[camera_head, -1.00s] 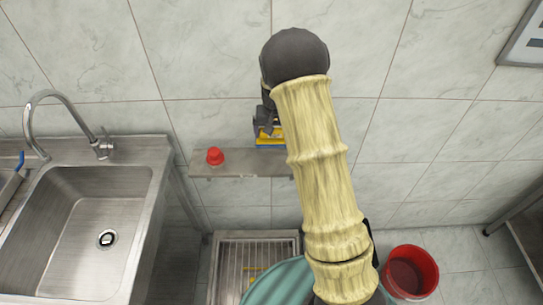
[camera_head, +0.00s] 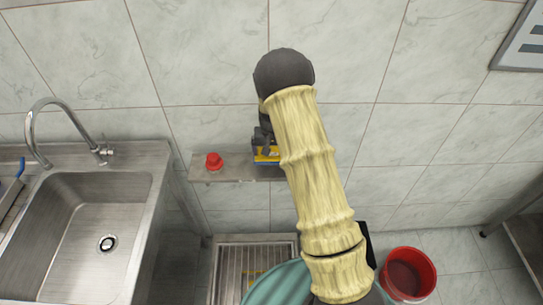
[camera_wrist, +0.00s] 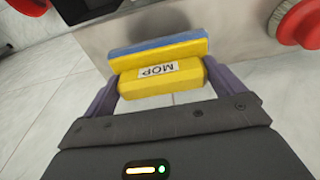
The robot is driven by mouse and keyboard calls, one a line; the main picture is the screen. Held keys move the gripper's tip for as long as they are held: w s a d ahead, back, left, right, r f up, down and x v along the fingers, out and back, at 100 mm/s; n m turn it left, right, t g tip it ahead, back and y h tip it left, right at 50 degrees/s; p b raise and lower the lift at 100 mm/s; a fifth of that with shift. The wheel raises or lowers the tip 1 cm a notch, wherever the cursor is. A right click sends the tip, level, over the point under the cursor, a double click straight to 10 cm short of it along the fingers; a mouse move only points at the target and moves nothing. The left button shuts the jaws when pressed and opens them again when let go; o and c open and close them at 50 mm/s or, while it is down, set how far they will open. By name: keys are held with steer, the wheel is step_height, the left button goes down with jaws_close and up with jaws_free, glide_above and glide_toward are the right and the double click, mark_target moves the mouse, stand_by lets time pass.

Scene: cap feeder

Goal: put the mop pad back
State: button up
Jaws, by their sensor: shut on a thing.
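The mop pad (camera_wrist: 160,82) is a yellow block with a white label reading MOP, and a yellow and blue layer lies along its far side. In the wrist view my gripper (camera_wrist: 162,85) has its two purple fingers against the block's two ends and is shut on it. In the head view the pad (camera_head: 267,154) shows as a small yellow and blue patch at the wall shelf, partly hidden by my arm. My gripper (camera_head: 262,143) is mostly hidden there too. I cannot tell whether the pad touches the shelf.
A grey wall shelf (camera_head: 232,170) carries a red cap-like thing (camera_head: 214,160) left of the pad. A steel sink (camera_head: 95,225) stands at left. A red bucket (camera_head: 409,272) stands on the floor at right, and a floor grate (camera_head: 235,270) lies below the shelf.

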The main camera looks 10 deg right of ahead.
mark_target(272, 156)
step_height(272, 156, down, 3)
steer(key=shift+w+f+p, duration=0.1)
steer(key=shift+f+p, duration=0.05)
steer(key=shift+p, duration=0.4)
steer(key=shift+f, duration=0.25)
steer(key=shift+a, duration=0.15)
steer(key=o, duration=0.9)
steer(key=shift+d+f, duration=0.1)
steer(key=shift+d, duration=0.15)
steer(key=shift+s, duration=0.2)
steer(key=shift+a, duration=0.1)
